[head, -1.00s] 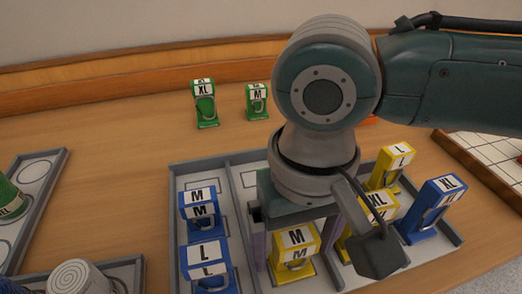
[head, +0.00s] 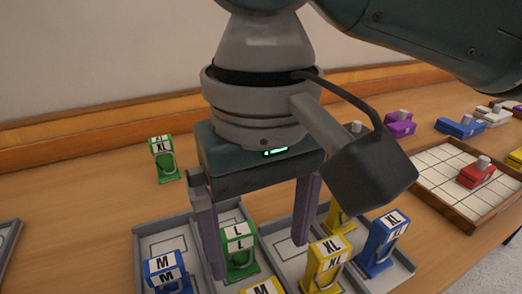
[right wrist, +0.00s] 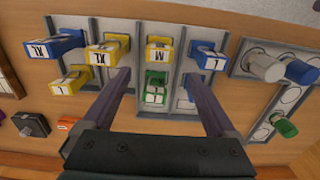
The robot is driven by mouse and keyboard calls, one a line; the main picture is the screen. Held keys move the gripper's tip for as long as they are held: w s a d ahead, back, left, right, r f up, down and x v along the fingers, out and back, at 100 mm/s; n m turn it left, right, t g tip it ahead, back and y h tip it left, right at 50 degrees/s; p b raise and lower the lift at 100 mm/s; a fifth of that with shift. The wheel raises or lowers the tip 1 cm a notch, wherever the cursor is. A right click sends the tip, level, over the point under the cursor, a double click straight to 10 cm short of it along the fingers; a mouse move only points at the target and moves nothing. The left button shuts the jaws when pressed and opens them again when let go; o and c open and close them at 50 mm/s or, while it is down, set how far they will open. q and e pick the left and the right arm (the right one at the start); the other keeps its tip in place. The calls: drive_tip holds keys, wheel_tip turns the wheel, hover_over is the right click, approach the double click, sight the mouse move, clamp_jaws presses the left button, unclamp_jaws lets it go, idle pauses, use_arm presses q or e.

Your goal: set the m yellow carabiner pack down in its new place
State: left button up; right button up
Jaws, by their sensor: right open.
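The M yellow carabiner pack (head: 262,287) stands in the grey divided tray (head: 408,272), cut off by the bottom edge of the head view. In the right wrist view the yellow M pack (right wrist: 160,46) stands whole and upright in the same middle compartment as a green L pack (right wrist: 156,86). My right gripper (head: 258,259) is open and clear of the yellow M pack. Its fingers hang to either side of the green L pack (head: 238,246) in the head view; whether they are level with it I cannot tell. My left gripper is not in view.
A yellow XL pack (head: 325,264) and a blue XL pack (head: 384,244) stand to the right in the tray. A blue M pack (head: 167,272) stands left. A green XL pack (head: 162,158) is on the table behind. A gridded board (head: 450,190) lies at right.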

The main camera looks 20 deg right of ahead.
drive_tip(key=s+a+f+n+t+y, duration=0.2)
drive_tip(key=s+a+f+n+y, duration=0.15)
drive_tip(key=s+a, duration=0.2)
drive_tip(key=s+d+f+m+h, duration=0.1)
drive_tip(key=s+d, duration=0.2)
drive_tip(key=d, duration=0.4)
drive_tip(key=s+d+f+m+t+h, duration=0.1)
drive_tip(key=s+d+h, duration=0.1)
drive_tip(key=d, duration=0.6)
drive_tip(key=shift+s+f+t, duration=0.3)
drive_tip(key=shift+s+f, duration=0.1)
drive_tip(key=shift+s, duration=0.45)
